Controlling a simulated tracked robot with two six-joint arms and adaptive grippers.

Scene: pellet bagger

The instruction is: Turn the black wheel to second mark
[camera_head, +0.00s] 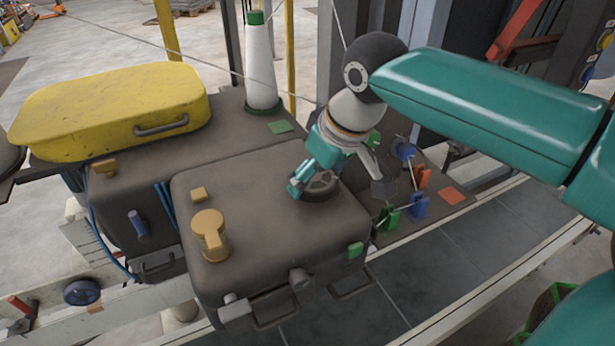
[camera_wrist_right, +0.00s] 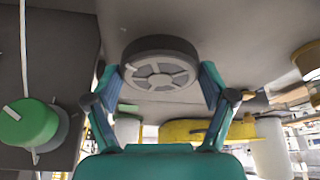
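The black wheel (camera_head: 322,187) is a low, dark, spoked disc on top of the front brown-grey housing (camera_head: 270,225). My right gripper (camera_head: 312,180) comes down over it from the upper right and hides part of it. In the right wrist view the wheel (camera_wrist_right: 160,72) shows its grey spoked face. The fingers of my right gripper (camera_wrist_right: 159,78) stand one on each side of the wheel, against its rim as far as I can see. A small pale line shows at the wheel's left edge; the marks around it cannot be made out. My left gripper is not in view.
A yellow lid (camera_head: 110,110) and a white cone with green cap (camera_head: 261,65) stand behind. Blue, green and orange clips (camera_head: 418,205) lie right. A green knob (camera_wrist_right: 30,123) shows in the wrist view.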

